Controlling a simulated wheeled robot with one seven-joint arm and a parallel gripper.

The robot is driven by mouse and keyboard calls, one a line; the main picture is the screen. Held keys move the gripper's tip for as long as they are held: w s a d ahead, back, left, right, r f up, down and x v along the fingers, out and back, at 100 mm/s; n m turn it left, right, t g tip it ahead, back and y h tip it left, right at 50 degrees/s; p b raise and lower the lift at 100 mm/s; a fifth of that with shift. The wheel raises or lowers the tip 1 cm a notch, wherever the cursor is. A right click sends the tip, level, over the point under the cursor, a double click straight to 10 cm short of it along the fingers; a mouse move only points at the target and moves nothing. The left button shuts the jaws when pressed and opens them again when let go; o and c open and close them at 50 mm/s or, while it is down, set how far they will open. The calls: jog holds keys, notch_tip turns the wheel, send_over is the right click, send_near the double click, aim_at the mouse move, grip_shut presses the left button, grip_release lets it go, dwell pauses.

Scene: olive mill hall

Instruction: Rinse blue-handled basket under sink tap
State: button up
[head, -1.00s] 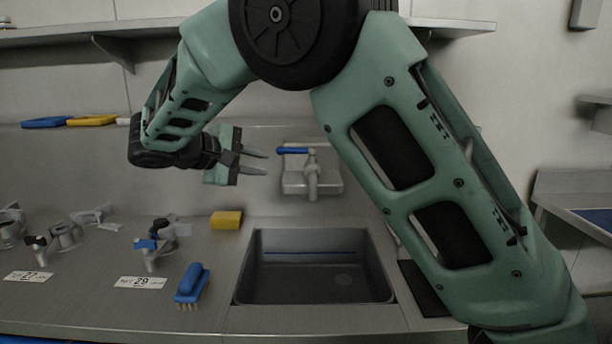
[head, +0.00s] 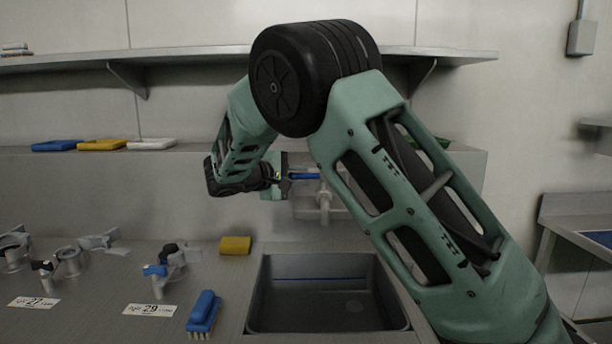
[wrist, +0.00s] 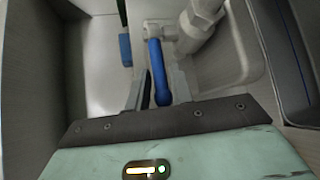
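The tap (head: 324,203) stands out from a pale wall plate above the sink (head: 328,328), with its blue lever (head: 305,176) pointing left. My gripper (head: 292,178) is at this lever. In the wrist view the blue lever (wrist: 158,75) lies between my two fingers (wrist: 160,92), with what look like narrow gaps on both sides, so the gripper looks open around it. The tap body also shows there (wrist: 197,28). No water is visible. I cannot clearly make out a basket; a small metal piece with a blue handle (head: 155,271) stands behind label 29 at the left.
A blue brush (head: 204,312) and a yellow sponge (head: 235,245) lie on the counter left of the sink. Several metal fittings stand further left near label 27 (head: 33,302). Blue, yellow and white flat items lie on the ledge behind. My forearm covers the sink's right side.

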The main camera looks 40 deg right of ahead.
jog(key=shift+x, duration=1.4)
jog(key=shift+c, duration=0.3)
grip_shut()
jog(key=t+b, duration=0.1)
jog(key=n+t+b, duration=0.1)
jog(key=b, duration=0.1)
jog(key=shift+s+a+f+n+y, duration=0.2)
jog(key=shift+s+f+n+y, duration=0.05)
jog(key=shift+f+n+y, duration=0.05)
jog(key=n+t+b, duration=0.1)
jog(key=b, duration=0.1)
jog(key=shift+s+a+b, duration=0.15)
jog(key=shift+s+b, duration=0.05)
jog(key=shift+b, duration=0.1)
jog(key=shift+a+r+n+t+y+b, duration=0.1)
jog(key=shift+r+n+t+y+b, duration=0.25)
jog(key=shift+t+y+b, duration=0.2)
jog(key=shift+o, duration=0.3)
grip_release()
jog(key=shift+a, duration=0.1)
